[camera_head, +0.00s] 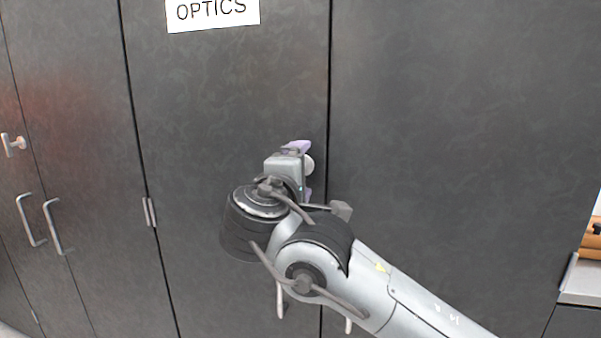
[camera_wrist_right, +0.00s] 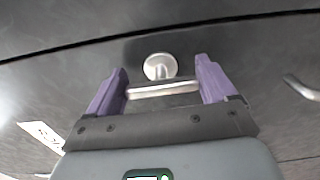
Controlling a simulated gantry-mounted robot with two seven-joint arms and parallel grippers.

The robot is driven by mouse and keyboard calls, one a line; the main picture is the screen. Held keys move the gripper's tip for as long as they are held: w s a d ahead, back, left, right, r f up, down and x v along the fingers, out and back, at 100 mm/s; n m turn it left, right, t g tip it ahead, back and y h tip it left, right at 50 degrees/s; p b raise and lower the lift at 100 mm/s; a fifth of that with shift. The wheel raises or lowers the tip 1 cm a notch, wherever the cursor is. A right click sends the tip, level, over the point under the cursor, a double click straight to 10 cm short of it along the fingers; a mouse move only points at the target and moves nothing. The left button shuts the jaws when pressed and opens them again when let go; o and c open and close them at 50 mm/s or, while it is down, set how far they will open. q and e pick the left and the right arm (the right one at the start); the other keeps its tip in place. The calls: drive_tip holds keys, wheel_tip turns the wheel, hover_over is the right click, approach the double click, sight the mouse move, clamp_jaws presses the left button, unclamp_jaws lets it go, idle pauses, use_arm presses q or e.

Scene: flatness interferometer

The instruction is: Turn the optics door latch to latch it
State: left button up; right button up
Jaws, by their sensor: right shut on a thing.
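The optics door (camera_head: 220,100) is a dark grey panel under a white OPTICS label (camera_head: 212,10). Its latch (camera_head: 309,165) is a pale metal piece near the door's right edge, mostly hidden by my right gripper (camera_head: 302,170) in the head view. In the right wrist view the latch's round base (camera_wrist_right: 159,66) and its bar (camera_wrist_right: 162,90) lie between the purple fingers of my right gripper (camera_wrist_right: 163,84). The fingers are shut on the bar, one at each end, and the bar lies roughly crosswise in this view. My left gripper is not in view.
A neighbouring door at left has a similar latch (camera_head: 14,143) and two long handles (camera_head: 27,220) (camera_head: 54,227). A hinge (camera_head: 149,211) sits at the optics door's left edge. Another handle (camera_head: 280,300) shows below my wrist. The large right panel (camera_head: 460,130) is bare.

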drive_tip(key=o, duration=0.9)
drive_tip(key=shift+c, duration=0.2)
drive_tip(key=b+v, duration=0.3)
drive_tip(key=v, duration=0.8)
drive_tip(key=shift+b, duration=0.4)
drive_tip(key=shift+w, duration=0.1)
